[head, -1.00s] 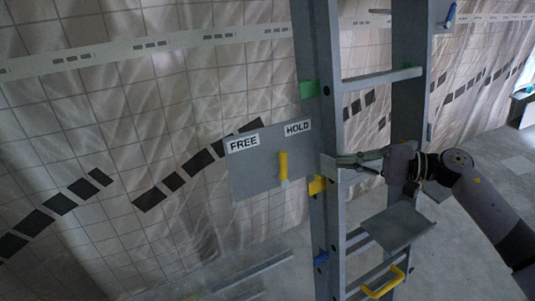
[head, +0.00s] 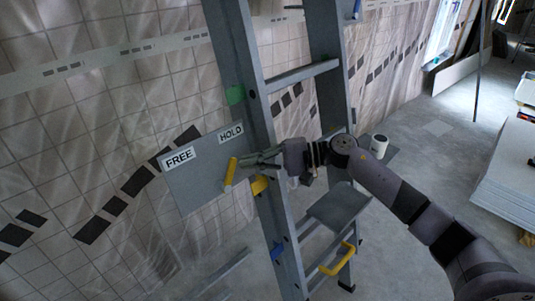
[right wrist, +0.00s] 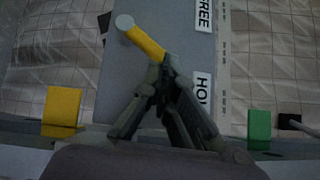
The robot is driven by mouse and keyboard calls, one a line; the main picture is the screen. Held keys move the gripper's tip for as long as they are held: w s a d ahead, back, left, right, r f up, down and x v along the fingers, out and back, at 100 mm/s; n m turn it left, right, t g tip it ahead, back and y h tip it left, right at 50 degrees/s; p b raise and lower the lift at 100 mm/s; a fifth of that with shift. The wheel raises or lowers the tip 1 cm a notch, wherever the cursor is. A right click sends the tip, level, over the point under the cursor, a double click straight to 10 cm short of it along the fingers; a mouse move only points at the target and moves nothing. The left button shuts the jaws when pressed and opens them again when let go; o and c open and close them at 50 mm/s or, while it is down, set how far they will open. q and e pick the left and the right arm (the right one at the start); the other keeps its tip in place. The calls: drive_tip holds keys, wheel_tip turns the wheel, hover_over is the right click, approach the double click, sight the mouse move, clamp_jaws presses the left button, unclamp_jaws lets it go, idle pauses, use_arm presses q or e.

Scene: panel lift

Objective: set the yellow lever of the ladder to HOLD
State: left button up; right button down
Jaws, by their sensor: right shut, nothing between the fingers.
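The yellow lever (head: 230,172) is on a grey panel (head: 195,191) left of the ladder's near rail (head: 261,128). The FREE label (head: 180,158) is at the panel's upper left and the HOLD label (head: 231,133) at its upper right. In the right wrist view the lever (right wrist: 146,42) slants, its yellow end toward the HOLD label (right wrist: 202,92), its pale round end away. My right gripper (head: 245,161) is shut and empty, reaching past the rail. Its fingertips (right wrist: 164,66) are at the lever's yellow end; I cannot tell whether they touch. My left gripper is out of view.
A yellow block (head: 260,185) and a green block (head: 235,95) sit on the near rail. A grey platform (head: 340,205) and a yellow handle (head: 338,259) are lower on the ladder. A white cup-like object (head: 379,145) is behind my arm.

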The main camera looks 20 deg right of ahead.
drive_tip(key=shift+w+a, duration=0.25)
drive_tip(key=shift+a, duration=0.4)
drive_tip(key=shift+s+a+f+p, duration=0.15)
drive_tip(key=shift+a+p, duration=0.15)
drive_tip(key=shift+a+f, duration=0.1)
drive_tip(key=shift+a, duration=0.05)
idle(0.6)
drive_tip(key=shift+s+d, duration=0.1)
drive_tip(key=shift+d, duration=0.25)
drive_tip(key=v, duration=1.1)
drive_tip(key=shift+s+d+r, duration=0.2)
drive_tip(key=shift+d+r, duration=0.05)
drive_tip(key=shift+r, duration=0.15)
